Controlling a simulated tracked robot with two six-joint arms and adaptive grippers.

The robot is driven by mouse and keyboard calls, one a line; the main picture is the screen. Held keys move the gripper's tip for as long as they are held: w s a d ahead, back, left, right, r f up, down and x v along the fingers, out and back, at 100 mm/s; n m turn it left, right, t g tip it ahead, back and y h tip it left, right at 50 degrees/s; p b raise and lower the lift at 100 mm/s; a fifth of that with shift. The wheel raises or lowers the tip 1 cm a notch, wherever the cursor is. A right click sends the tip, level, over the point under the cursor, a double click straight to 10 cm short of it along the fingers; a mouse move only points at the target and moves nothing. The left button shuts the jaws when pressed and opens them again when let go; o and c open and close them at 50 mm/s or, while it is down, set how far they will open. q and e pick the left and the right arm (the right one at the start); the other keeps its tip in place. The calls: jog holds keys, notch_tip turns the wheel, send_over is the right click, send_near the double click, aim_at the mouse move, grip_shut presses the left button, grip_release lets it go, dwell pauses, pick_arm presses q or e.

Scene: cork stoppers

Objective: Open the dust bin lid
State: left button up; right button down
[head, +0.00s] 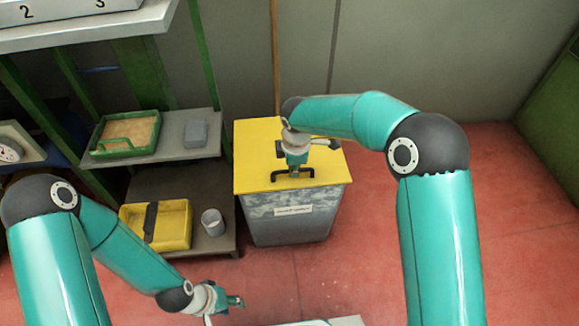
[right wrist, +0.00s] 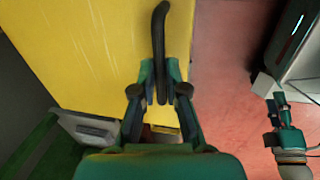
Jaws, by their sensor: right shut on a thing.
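The dust bin (head: 290,228) is a grey, scuffed box with a white label on its front. Its flat yellow lid (head: 250,150) lies down on top and looks closed. A black bar handle (head: 277,177) sits near the lid's front edge; it also shows in the right wrist view (right wrist: 160,35). My right gripper (head: 293,168) reaches down over the lid and is shut on this handle, with its fingers (right wrist: 162,90) on both sides of the bar. My left gripper (head: 232,301) hangs low in front of the bin, apart from it; its jaw gap is unclear.
A shelf rack left of the bin holds a green tray (head: 126,118), a grey block (head: 195,133), a yellow bin (head: 172,235) and a grey cup (head: 213,222). A wall stands behind the bin. Red floor (head: 510,200) is free to the right.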

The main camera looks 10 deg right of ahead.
jog(key=w+r+p, duration=0.4)
jog(key=r+p, duration=0.3)
jog(key=p, duration=0.2)
jog(key=w+r+p, duration=0.4)
jog(key=r+p, duration=0.3)
jog(key=p, duration=0.1)
jog(key=shift+w+d+r+p, duration=0.15)
jog(key=shift+w+d+p, duration=0.15)
jog(key=shift+d+p, duration=0.05)
